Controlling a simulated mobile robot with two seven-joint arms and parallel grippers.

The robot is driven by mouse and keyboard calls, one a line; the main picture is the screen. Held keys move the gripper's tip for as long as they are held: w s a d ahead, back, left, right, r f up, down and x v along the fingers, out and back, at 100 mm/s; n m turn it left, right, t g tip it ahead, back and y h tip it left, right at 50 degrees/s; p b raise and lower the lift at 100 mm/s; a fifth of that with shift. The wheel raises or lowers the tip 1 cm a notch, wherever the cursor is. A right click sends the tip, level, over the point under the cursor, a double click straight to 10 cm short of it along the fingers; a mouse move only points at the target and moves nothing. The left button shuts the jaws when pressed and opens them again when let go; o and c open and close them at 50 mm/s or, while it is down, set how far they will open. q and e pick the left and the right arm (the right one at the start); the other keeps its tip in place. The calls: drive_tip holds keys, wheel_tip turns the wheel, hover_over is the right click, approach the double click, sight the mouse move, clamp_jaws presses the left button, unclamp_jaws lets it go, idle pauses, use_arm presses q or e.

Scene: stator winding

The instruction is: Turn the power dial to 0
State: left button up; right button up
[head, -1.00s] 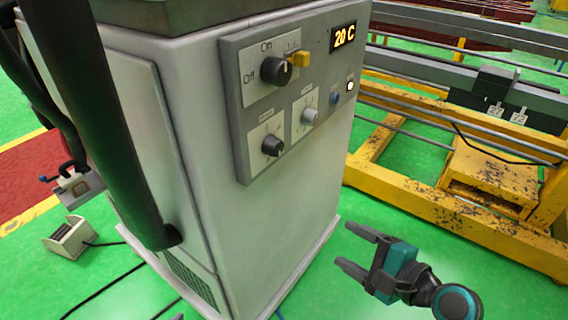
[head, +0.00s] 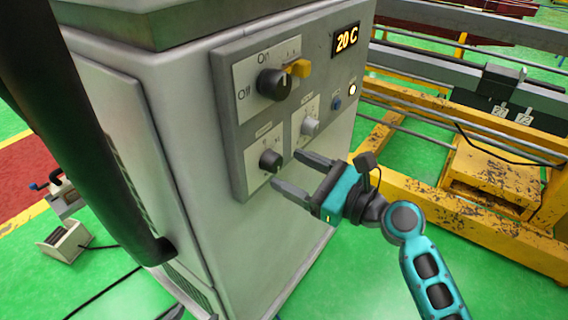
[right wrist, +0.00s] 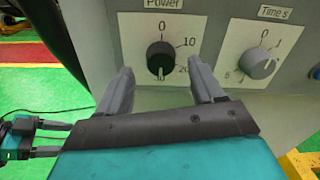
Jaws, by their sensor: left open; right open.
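The power dial (head: 271,160) is a black knob on a white plate on the cabinet's front panel. In the right wrist view the power dial (right wrist: 160,60) has its white mark pointing down, at about 30; the 0 is at the top. My right gripper (head: 288,170) is open and empty, in front of the dial. In the right wrist view its fingers appear on either side of the dial, apparently short of it. My left gripper (right wrist: 50,139) is open and empty at the left of the right wrist view; only a little shows at the bottom of the head view.
The time dial (right wrist: 258,64) is right of the power dial. A yellow frame (head: 400,175) stands at right. A pedal (head: 66,241) is on the floor at left.

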sight(272, 162)
drive_tip(key=x, duration=0.2)
drive_tip(key=shift+w+a, duration=0.25)
drive_tip(key=shift+a, duration=0.05)
use_arm(q)
drive_tip(key=shift+w+r, duration=0.1)
drive_tip(key=shift+w, duration=0.1)
drive_tip(key=shift+w+r, duration=0.1)
use_arm(e)
drive_tip(key=shift+c, duration=0.2)
drive_tip(key=c, duration=1)
use_arm(q)
drive_tip(key=shift+s, duration=0.2)
